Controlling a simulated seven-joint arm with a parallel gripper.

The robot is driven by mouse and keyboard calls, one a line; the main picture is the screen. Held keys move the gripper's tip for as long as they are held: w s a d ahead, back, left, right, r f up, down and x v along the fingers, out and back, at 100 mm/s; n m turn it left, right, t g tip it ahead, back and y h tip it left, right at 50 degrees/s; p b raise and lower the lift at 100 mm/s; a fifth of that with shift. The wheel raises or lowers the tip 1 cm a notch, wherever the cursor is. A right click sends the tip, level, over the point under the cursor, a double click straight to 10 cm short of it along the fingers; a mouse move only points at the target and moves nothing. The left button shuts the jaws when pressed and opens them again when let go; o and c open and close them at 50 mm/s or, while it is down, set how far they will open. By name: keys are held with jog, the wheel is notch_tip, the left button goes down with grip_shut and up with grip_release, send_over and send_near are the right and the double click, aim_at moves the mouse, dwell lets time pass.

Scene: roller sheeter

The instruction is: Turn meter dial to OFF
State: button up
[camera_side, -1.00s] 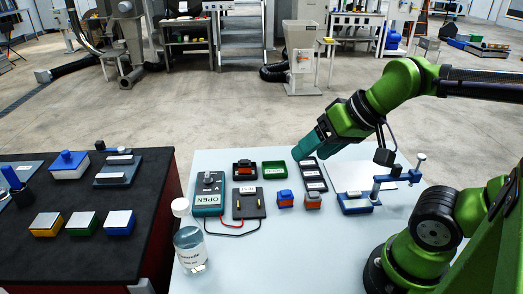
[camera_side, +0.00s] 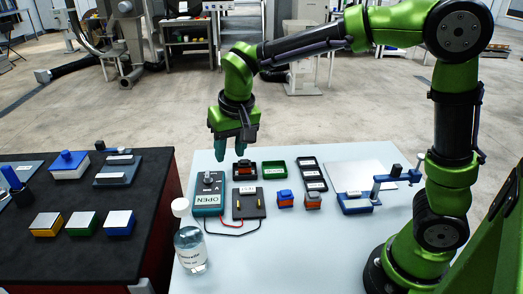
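The meter (camera_side: 208,196) is a teal and dark box near the left edge of the light table, with a label reading OPEN on its front. Its dial (camera_side: 208,179) is a small knob on the upper part; its setting is too small to read. My gripper (camera_side: 231,158) points down above the table's back left, up and to the right of the dial and apart from it. Its two teal fingers are spread with a gap between them, and nothing shows in it.
A black fixture (camera_side: 249,204) is joined to the meter by red and black leads. A clear bottle (camera_side: 190,246) stands in front of the meter. A dark box with an orange part (camera_side: 245,171) sits below my gripper, beside a green tray (camera_side: 274,169). The table's front is clear.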

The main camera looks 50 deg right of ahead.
aim_at(207, 174)
jog(key=w+a+m+h, duration=0.1)
jog(key=w+m+h, duration=0.3)
jog(key=w, duration=0.6)
jog(key=shift+m+y, duration=0.5)
jog(key=x, duration=1.7)
jog(key=shift+a, duration=0.2)
jog(key=shift+c, duration=0.4)
grip_shut()
